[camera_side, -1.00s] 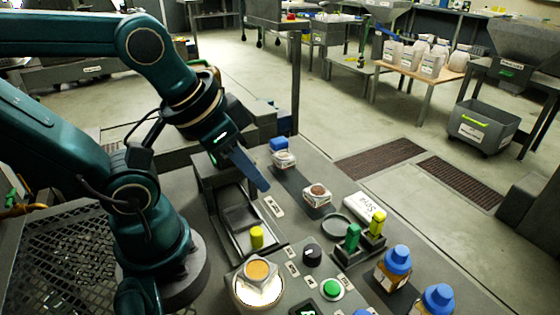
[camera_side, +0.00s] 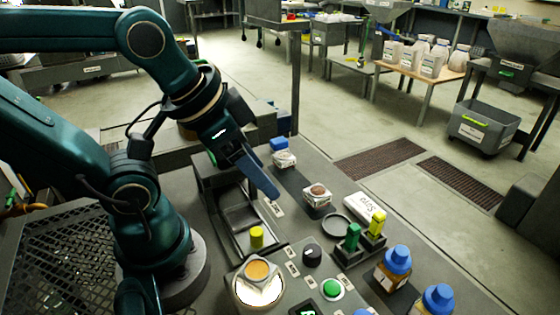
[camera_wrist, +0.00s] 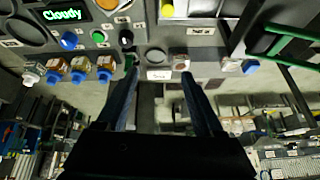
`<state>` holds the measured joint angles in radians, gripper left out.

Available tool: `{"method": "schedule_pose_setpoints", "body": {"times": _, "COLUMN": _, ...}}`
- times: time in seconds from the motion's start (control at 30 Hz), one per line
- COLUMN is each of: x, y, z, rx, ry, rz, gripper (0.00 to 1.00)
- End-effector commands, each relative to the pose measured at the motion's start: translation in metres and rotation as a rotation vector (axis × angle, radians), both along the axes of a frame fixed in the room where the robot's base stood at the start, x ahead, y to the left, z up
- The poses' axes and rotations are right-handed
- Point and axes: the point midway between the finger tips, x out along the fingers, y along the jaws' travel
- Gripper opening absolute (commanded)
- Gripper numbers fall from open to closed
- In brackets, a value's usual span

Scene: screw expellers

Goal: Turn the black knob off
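The black knob (camera_side: 312,255) stands on the grey control panel in the side view, right of a yellow cylinder and above a green button. It also shows small in the wrist view (camera_wrist: 126,37), at the upper left, beyond the left fingertip. Its setting is too small to read. My gripper (camera_side: 274,192) is up and to the left of the knob in the side view, with clear space between them. In the wrist view my gripper (camera_wrist: 159,74) has its two fingers wide apart, with nothing held between them.
A green button (camera_side: 332,288), a yellow cylinder (camera_side: 257,238) and a lit round cup (camera_side: 258,291) surround the knob. Green and yellow upright pieces (camera_side: 353,237) and blue-capped bottles (camera_side: 397,262) stand to the right. A lit display reads "Cloudy" (camera_wrist: 65,14).

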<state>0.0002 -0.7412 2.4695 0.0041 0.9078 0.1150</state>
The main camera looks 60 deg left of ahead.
Motion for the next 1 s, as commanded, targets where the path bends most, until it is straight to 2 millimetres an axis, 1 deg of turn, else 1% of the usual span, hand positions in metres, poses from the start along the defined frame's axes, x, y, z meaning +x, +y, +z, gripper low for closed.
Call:
{"method": "schedule_pose_setpoints", "body": {"times": 0.1, "x": 0.012, "y": -0.003, "z": 0.005, "rx": 0.064, "ry": 0.036, "rz": -0.134, "gripper": 0.69}}
{"method": "schedule_pose_setpoints", "body": {"times": 0.27, "x": 0.029, "y": -0.014, "z": 0.002, "rx": 0.137, "ry": 0.113, "rz": -0.33, "gripper": 0.69}}
{"method": "schedule_pose_setpoints", "body": {"times": 0.37, "x": 0.041, "y": -0.025, "z": -0.006, "rx": 0.178, "ry": 0.176, "rz": -0.466, "gripper": 0.69}}
{"method": "schedule_pose_setpoints", "body": {"times": 0.53, "x": 0.057, "y": -0.047, "z": -0.031, "rx": 0.232, "ry": 0.294, "rz": -0.682, "gripper": 0.69}}
{"method": "schedule_pose_setpoints", "body": {"times": 0.6, "x": 0.059, "y": -0.055, "z": -0.042, "rx": 0.244, "ry": 0.339, "rz": -0.745, "gripper": 0.69}}
{"method": "schedule_pose_setpoints", "body": {"times": 0.73, "x": 0.059, "y": -0.066, "z": -0.06, "rx": 0.251, "ry": 0.405, "rz": -0.805, "gripper": 0.69}}
{"method": "schedule_pose_setpoints", "body": {"times": 0.8, "x": 0.057, "y": -0.069, "z": -0.067, "rx": 0.253, "ry": 0.429, "rz": -0.822, "gripper": 0.69}}
{"method": "schedule_pose_setpoints", "body": {"times": 1.0, "x": 0.053, "y": -0.072, "z": -0.083, "rx": 0.254, "ry": 0.457, "rz": -0.839, "gripper": 0.69}}
